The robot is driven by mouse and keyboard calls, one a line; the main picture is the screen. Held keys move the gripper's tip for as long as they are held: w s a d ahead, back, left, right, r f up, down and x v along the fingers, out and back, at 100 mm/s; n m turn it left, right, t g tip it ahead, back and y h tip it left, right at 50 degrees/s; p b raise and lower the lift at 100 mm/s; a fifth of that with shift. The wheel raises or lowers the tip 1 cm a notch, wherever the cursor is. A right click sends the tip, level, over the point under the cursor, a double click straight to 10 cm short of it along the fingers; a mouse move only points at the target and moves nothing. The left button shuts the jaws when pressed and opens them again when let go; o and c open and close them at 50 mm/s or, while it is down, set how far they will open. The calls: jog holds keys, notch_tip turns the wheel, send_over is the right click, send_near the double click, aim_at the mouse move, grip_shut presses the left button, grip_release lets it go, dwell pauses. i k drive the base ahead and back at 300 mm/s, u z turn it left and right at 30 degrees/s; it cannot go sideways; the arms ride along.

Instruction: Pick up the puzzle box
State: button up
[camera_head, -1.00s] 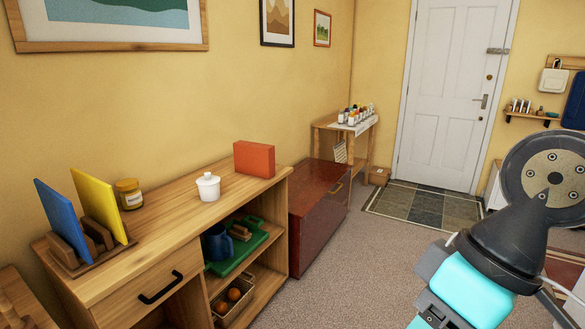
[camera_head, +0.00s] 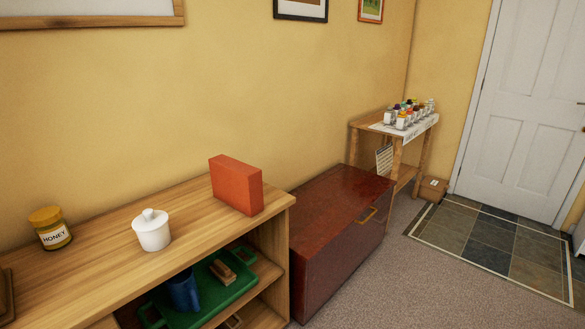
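A plain orange-red box (camera_head: 236,186) stands upright on the wooden sideboard top, near its right end. It is the likeliest puzzle box, but I can read no label on it. A small brown carton (camera_head: 433,188) sits on the floor by the door; I cannot tell what it holds. My gripper is not in view, and no part of my arm shows.
The wooden sideboard (camera_head: 95,285) also bears a white lidded pot (camera_head: 152,230) and a honey jar (camera_head: 50,228). Below are a green tray (camera_head: 208,300) and a blue mug (camera_head: 184,290). A dark red chest (camera_head: 335,215) stands beside it. Carpet (camera_head: 405,285) is clear at right.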

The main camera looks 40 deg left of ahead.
aim_at(238, 184)
jog(key=u, duration=0.05)
jog(key=i, duration=1.35)
jog(key=u, duration=0.8)
jog(key=i, duration=0.75)
jog(key=u, duration=1.35)
jog(key=i, duration=0.6)
jog(key=u, duration=0.55)
